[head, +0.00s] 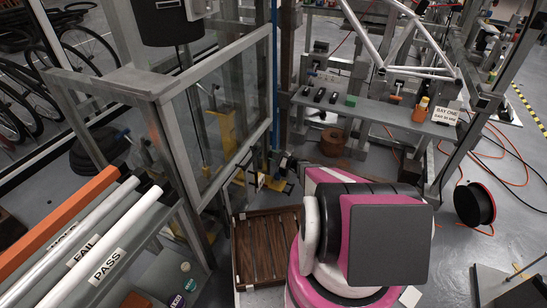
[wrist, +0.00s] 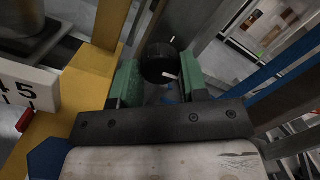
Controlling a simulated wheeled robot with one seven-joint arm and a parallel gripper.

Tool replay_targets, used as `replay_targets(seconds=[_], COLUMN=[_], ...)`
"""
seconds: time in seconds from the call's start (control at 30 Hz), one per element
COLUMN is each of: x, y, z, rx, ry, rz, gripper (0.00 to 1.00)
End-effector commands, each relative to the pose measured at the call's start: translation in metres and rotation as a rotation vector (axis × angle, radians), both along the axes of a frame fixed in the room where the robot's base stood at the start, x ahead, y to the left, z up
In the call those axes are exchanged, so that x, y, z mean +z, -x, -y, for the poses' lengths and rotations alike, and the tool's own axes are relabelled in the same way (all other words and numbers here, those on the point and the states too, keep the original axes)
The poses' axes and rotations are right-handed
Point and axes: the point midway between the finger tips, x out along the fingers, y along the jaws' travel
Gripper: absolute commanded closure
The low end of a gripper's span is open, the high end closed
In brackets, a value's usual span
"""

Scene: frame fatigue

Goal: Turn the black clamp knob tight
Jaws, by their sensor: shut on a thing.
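The black clamp knob (wrist: 161,64) is a short dark cylinder with a pale mark on it, in the upper middle of the wrist view. My gripper (wrist: 157,76) has its two green fingers on either side of the knob and is shut on it. The knob's lower side is partly hidden between the fingers. In the head view my pink and white arm reaches toward the yellow parts at the foot of the frame, and the knob is too small to make out there.
A yellow post (wrist: 94,75) stands close left of my fingers, with a white number plate (wrist: 25,97) beyond it. A blue bar (wrist: 285,78) runs along the right. In the head view a wooden crate (head: 236,262) stands on the floor beside a clear-panelled guard (head: 225,115).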

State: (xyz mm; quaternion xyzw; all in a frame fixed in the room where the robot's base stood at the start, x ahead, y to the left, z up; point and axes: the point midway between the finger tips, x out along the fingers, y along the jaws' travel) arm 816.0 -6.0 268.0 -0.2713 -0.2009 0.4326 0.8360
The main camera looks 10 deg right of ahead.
Motion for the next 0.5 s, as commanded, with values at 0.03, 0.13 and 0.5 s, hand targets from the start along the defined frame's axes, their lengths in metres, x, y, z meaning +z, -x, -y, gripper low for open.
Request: replay_targets(seconds=[0.03, 0.13, 0.5], x=[-0.0006, -0.0007, -0.0008], y=[0.0000, 0.0002, 0.0007], z=[0.0004, 0.0002, 0.0000], rx=[-0.003, -0.002, -0.003], ry=[-0.023, -0.075, -0.244], rz=[-0.037, -0.116, -0.370], gripper=[0.83, 0.83, 0.83])
